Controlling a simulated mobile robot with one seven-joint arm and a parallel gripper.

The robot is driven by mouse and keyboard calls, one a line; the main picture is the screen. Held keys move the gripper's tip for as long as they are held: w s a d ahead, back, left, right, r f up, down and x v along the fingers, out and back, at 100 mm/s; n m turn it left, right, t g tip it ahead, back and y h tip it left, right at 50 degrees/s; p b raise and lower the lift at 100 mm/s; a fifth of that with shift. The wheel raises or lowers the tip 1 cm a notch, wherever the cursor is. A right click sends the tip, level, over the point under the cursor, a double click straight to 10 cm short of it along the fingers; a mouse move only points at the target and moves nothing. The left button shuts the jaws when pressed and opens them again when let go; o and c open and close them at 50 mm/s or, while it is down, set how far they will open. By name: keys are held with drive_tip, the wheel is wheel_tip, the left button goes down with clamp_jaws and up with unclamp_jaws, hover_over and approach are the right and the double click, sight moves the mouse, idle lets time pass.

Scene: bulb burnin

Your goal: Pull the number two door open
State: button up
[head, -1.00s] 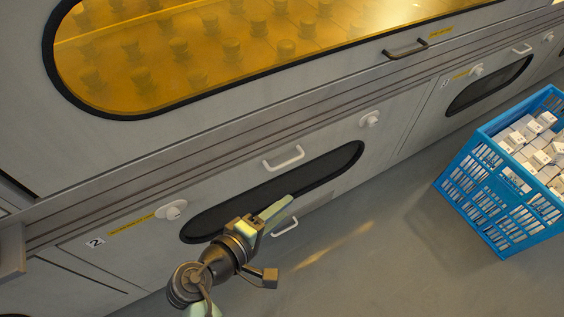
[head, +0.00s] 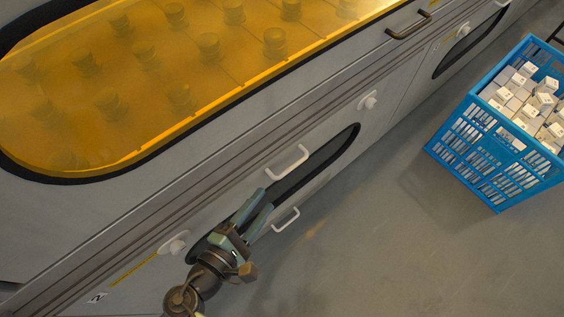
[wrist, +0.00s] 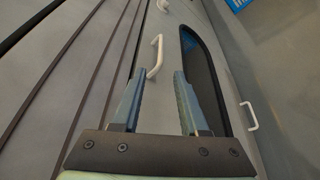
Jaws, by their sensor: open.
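The number two door (head: 232,205) is a grey panel with a dark oval window (head: 318,165), and it looks closed. Its "2" label (head: 97,297) is at the lower left. A white bar handle (head: 289,161) is on the upper part of the door. It also shows in the wrist view (wrist: 156,56), ahead of the fingers and slightly left of the middle between them. My gripper (head: 262,203) is open and empty in front of the door, below and left of this handle, apart from it. It also shows in the wrist view (wrist: 155,100).
A second white handle (head: 286,220) is lower on the door. White round knobs (head: 174,244) (head: 368,101) sit at both sides. Above is an amber window (head: 150,75) with a dark handle (head: 408,25). A blue crate (head: 490,155) of white boxes stands right on otherwise clear floor (head: 390,240).

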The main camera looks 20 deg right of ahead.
sight(288, 171)
drive_tip(key=b+x, duration=0.2)
drive_tip(key=x, duration=0.8)
drive_tip(key=shift+s+f+b, duration=0.1)
drive_tip(key=shift+f+b, duration=0.05)
drive_tip(key=shift+b, duration=0.15)
drive_tip(key=shift+w+d, duration=0.5)
drive_tip(key=shift+d, duration=0.1)
clamp_jaws()
drive_tip(key=shift+f, duration=0.1)
